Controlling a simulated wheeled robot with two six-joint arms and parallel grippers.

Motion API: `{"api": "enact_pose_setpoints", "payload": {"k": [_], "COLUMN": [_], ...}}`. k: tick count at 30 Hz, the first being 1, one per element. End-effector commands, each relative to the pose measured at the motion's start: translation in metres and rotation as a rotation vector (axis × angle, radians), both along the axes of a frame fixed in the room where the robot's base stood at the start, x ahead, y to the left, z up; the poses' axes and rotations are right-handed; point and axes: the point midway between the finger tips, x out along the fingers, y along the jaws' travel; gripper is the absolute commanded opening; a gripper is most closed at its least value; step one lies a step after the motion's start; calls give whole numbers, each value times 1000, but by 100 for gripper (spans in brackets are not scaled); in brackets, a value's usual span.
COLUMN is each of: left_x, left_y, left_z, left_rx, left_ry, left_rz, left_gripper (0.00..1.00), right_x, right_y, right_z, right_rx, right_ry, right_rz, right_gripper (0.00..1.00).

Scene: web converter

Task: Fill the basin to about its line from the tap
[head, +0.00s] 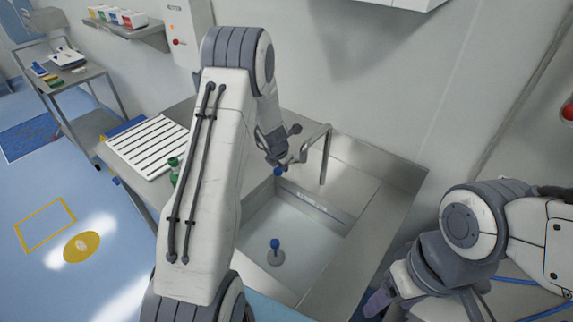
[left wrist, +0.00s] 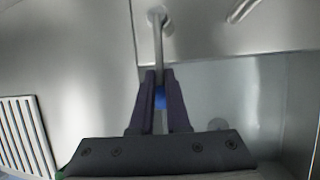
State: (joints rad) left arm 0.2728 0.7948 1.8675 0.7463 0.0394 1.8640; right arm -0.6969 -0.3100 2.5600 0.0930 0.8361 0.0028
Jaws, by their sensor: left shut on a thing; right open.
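The steel basin (head: 345,240) sits in a counter against the wall. A blue-knobbed plug (head: 275,244) stands upright on its floor. A pale strip (head: 312,203) runs along its back wall. The bent metal tap spout (head: 327,150) rises behind it; I see no clear stream. My left gripper (head: 280,164) is over the basin's back left, beside the tap. In the left wrist view, my left gripper (left wrist: 160,92) is shut on a blue-ended metal lever (left wrist: 158,45). I cannot tell the water level. My right gripper (head: 378,303) is open at the lower right, outside the basin, partly cut off.
A white slatted rack (head: 150,146) lies on the counter left of the basin, with a green bottle (head: 174,168) partly behind my left arm. A trolley (head: 75,75) stands far left. A wall shelf (head: 130,28) holds coloured boxes. The floor at left is clear.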

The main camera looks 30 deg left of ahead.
Motion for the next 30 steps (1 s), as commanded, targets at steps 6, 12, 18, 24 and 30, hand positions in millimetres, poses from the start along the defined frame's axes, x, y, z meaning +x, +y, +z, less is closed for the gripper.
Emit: {"api": "enact_pose_setpoints", "payload": {"k": [6, 12, 18, 24, 30], "left_x": [-11, -10, -7, -6, -8], "left_y": [2, 0, -2, -2, -1], "left_z": [-10, -9, -7, -6, 1], "left_rx": [-10, -9, -7, -5, -4], "left_ry": [26, 26, 20, 17, 16], "left_rz": [10, 6, 2, 1, 1], "left_gripper": [44, 44, 44, 44, 44], "right_x": [0, 0, 0, 0, 0], "right_y": [0, 0, 0, 0, 0], "right_z": [-1, -1, 0, 0, 3], "right_rx": [0, 0, 0, 0, 0], "right_ry": [0, 0, 0, 0, 0], "right_rz": [0, 0, 0, 0, 0], "right_gripper": [66, 66, 66, 66, 66]}}
